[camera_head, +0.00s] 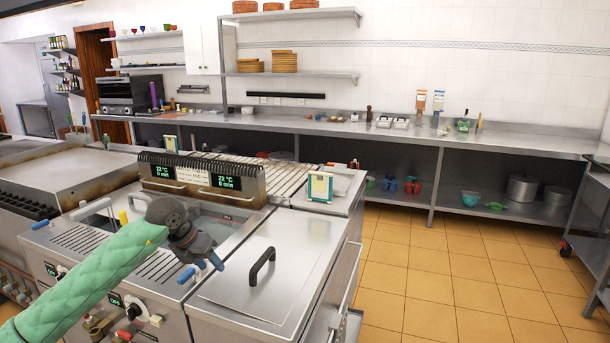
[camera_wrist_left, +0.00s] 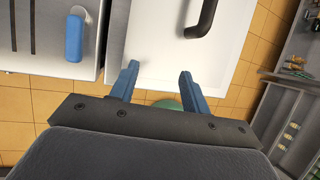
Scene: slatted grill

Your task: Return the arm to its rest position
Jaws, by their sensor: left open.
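My left gripper (camera_head: 212,266) is at the end of the green-sleeved arm that comes in from the lower left of the head view. It is over the front of the fryer units, between the basin and the steel lid (camera_head: 298,240). In the left wrist view its two blue fingers (camera_wrist_left: 160,74) are apart, with nothing between them. The lid's black handle (camera_head: 262,266) is to the right of the fingers, apart from them; it also shows in the wrist view (camera_wrist_left: 203,20). My right gripper is in neither view.
A control box (camera_head: 203,178) with green displays stands behind the basin. The slatted grill (camera_head: 276,175) is behind it. A blue-tipped basket handle (camera_head: 186,275) is close to my left gripper. Tiled floor (camera_head: 440,270) is open to the right. A long steel counter (camera_head: 400,130) runs along the back.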

